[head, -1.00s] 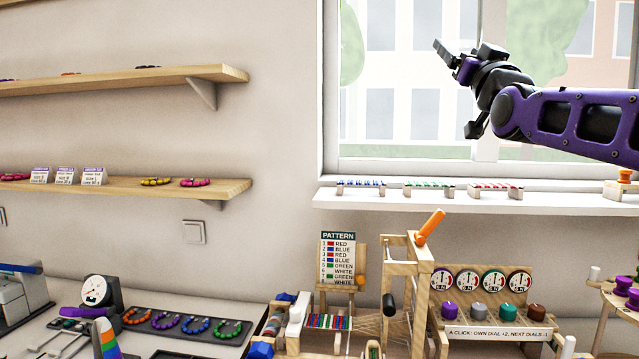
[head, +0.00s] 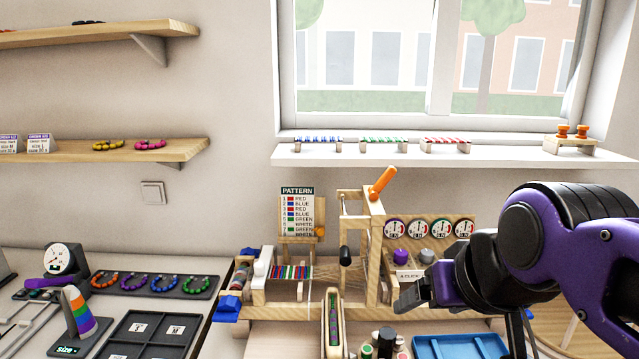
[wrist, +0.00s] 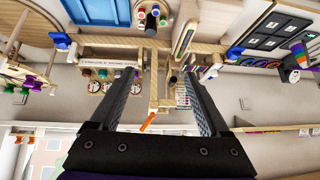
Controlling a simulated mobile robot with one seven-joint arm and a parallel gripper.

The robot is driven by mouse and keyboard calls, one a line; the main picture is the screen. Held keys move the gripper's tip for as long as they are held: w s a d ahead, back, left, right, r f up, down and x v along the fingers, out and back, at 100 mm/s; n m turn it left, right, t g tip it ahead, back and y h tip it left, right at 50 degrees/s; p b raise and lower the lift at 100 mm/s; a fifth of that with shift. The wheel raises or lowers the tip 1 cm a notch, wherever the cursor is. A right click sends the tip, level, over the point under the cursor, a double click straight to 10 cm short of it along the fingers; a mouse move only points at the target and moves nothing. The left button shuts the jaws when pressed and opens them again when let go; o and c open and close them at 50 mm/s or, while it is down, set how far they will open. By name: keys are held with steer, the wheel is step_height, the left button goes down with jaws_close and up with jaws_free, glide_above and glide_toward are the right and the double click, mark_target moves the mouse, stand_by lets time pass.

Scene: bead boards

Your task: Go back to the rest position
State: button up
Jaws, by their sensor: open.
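My gripper (head: 412,296) is at the lower right of the head view, in front of the right part of the wooden loom-like frame, and hides some of its dials and knobs. In the wrist view my gripper (wrist: 160,110) shows two dark fingers standing wide apart with nothing between them. The wooden frame (wrist: 157,85) with its orange handle (wrist: 148,122) appears beyond the fingers, upside down. I see no contact between the fingers and anything.
A blue tray (head: 460,347) lies below my gripper. A bead rack (head: 150,284), a dark sorting tray (head: 150,335) and a striped cone (head: 77,312) are at the left. The window sill (head: 400,155) holds bead racks.

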steer(key=s+f+g+h, duration=0.1)
steer(key=s+f+g, duration=0.1)
steer(key=s+f, duration=0.2)
steer(key=shift+s+d+f, duration=0.15)
steer(key=shift+s+d, duration=0.05)
steer(key=shift+s, duration=0.3)
